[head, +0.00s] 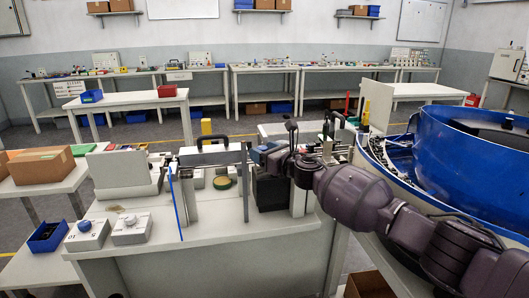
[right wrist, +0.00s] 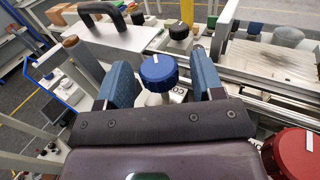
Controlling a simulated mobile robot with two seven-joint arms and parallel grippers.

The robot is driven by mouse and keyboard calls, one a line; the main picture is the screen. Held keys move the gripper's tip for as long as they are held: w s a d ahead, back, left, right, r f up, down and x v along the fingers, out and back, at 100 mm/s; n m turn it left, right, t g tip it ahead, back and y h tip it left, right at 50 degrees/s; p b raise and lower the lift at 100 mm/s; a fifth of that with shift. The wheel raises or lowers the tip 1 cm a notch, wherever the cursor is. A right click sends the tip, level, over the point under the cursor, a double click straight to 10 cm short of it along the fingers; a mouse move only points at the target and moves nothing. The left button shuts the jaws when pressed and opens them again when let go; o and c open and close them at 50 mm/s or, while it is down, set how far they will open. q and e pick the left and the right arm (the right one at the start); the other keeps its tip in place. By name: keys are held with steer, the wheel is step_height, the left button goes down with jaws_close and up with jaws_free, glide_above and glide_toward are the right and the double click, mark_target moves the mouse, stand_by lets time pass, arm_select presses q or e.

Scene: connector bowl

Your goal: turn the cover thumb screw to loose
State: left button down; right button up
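The cover thumb screw appears to be the blue round knob (right wrist: 158,73) with a white pointer line in the right wrist view. A label partly reading "CO" lies beside it, its rest hidden. My right gripper (right wrist: 165,82) is open, with its two blue fingers on either side of the knob. A gap shows at the right finger; I cannot tell whether the left finger touches the knob. In the head view my right gripper (head: 268,152) is over the workbench, and the arm hides the knob there. My left gripper is not in view.
A red knob (right wrist: 302,152) sits close at the right, and a black knob (right wrist: 180,36) stands beyond the blue one. A case with a black handle (right wrist: 112,36) is at the upper left. A large blue bowl (head: 440,155) stands right of the workbench (head: 200,235).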

mark_target(264, 149)
steer(key=shift+r, duration=0.1)
step_height(264, 149, up, 6)
steer(key=shift+r+p, duration=0.15)
steer(key=shift+p, duration=0.8)
step_height(264, 149, up, 14)
steer(key=p, duration=0.3)
steer(key=shift+f+p, duration=0.2)
steer(key=shift+p, duration=0.15)
